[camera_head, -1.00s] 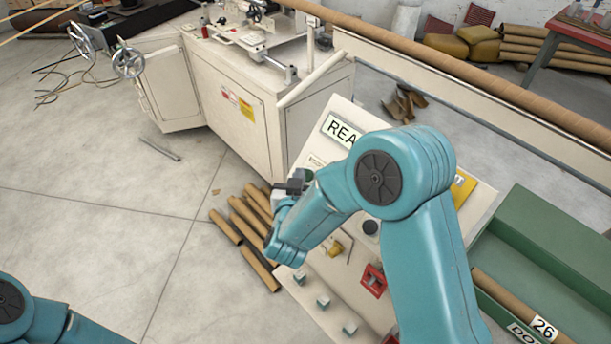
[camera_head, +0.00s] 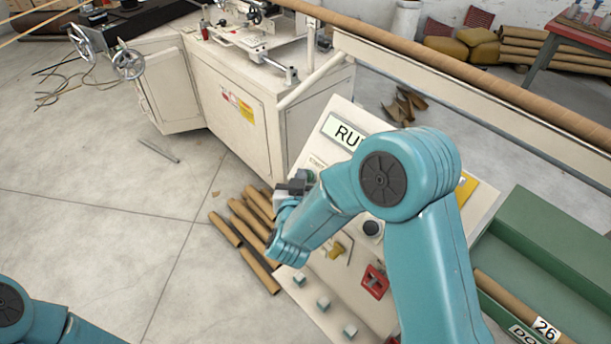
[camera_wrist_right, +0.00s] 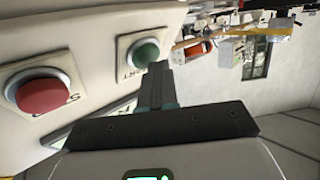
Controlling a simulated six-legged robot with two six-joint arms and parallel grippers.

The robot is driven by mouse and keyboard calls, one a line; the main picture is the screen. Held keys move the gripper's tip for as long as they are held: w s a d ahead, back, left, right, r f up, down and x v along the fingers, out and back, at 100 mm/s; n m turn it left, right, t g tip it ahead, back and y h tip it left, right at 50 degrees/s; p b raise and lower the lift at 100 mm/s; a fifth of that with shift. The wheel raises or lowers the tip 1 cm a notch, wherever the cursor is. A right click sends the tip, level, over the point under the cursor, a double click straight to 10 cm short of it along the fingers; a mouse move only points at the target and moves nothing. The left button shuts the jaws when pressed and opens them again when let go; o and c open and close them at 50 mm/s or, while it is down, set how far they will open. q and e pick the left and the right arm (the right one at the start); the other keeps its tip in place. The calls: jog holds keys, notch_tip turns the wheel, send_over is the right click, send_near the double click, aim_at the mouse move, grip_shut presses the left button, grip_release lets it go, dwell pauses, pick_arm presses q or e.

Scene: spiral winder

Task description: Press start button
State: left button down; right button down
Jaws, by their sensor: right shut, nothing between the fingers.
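The green start button (camera_wrist_right: 143,54) sits in a pale ring on the cream control panel (camera_head: 335,106), with a partly hidden label below it. My right gripper (camera_wrist_right: 158,66) is shut and empty. Its fingertips overlap the lower right edge of the green button in the wrist view; I cannot tell whether they touch it. In the head view the right gripper (camera_head: 298,182) is at the panel's left edge, below the display. The display (camera_head: 344,133) shows "RU", and my arm hides the rest. My left gripper is out of view; only part of that arm shows.
A red stop button (camera_wrist_right: 42,93) sits left of the green one in the wrist view. Cardboard tubes (camera_head: 246,232) lie on the floor to the left. A green bin (camera_head: 560,250) stands right.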

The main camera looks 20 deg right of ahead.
dwell(0.4)
jog(key=shift+s+a+r+p, duration=0.2)
jog(key=shift+a+r+p, duration=0.1)
jog(key=shift+a+r, duration=0.2)
jog(key=a+r+p, duration=0.1)
jog(key=a, duration=0.1)
jog(key=s+a+r+p, duration=0.1)
jog(key=r, duration=0.1)
jog(key=shift+s+a+r, duration=0.1)
jog(key=shift+s+a, duration=0.05)
jog(key=shift+a, duration=0.2)
dwell(0.8)
